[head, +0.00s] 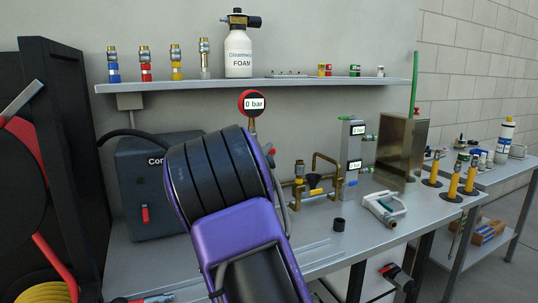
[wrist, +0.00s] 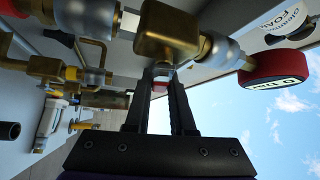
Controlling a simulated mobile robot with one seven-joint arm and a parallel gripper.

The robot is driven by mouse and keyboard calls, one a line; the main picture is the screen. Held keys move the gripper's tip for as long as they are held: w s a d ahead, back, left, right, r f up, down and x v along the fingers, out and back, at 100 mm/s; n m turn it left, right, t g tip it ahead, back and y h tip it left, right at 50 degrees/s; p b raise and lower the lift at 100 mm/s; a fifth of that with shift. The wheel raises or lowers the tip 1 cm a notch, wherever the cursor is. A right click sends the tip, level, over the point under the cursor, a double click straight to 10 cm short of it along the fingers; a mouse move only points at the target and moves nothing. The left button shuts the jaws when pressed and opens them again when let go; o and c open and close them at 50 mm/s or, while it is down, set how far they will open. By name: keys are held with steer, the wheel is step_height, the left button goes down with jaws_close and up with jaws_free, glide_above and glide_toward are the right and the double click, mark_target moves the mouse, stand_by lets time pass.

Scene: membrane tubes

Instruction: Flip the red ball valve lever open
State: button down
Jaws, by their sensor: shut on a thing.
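My gripper (wrist: 160,82) shows in the wrist view with its two dark fingers closed on a small red piece (wrist: 160,87), which looks like the red valve lever. The lever sits just under a brass valve body (wrist: 168,32) with silver fittings on its side. Most of the lever is hidden between the fingers, so its angle cannot be told. In the head view, my dark and purple arm covers the gripper and most of the valve. A bit of red (head: 271,152) shows at the arm's right edge, below the round red gauge (head: 252,103), which reads 0 bar.
Brass piping (head: 322,180) and a grey block with displays (head: 352,160) stand right of my arm on the bench. A dark box with a red switch (head: 145,214) stands left. A shelf (head: 300,84) with bottle and couplings runs above. The bench front is fairly clear.

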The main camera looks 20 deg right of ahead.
steer(key=shift+r+n+t+b, duration=0.1)
steer(key=shift+n+t+b, duration=0.2)
steer(key=shift+n+t, duration=0.1)
steer(key=n+t, duration=0.1)
steer(key=r+n+t, duration=0.1)
steer(key=shift+a+n, duration=0.2)
steer(key=shift+n, duration=0.2)
steer(key=shift+s+a+r+n+t+y, duration=0.15)
steer(key=shift+n+t+y, duration=0.1)
steer(key=shift+n+t, duration=0.45)
steer(key=shift+w+a+r+n+t+y, duration=0.15)
steer(key=shift+n+t, duration=0.3)
steer(key=shift+n, duration=0.45)
steer(key=shift+s+a+r+n+t+y, duration=0.15)
steer(key=shift+n+t+y, duration=0.15)
steer(key=shift+n+t, duration=0.4)
steer(key=c, duration=0.8)
jaws_free()
steer(key=shift+o, duration=0.2)
steer(key=v, duration=1.7)
steer(key=shift+s+a, duration=0.15)
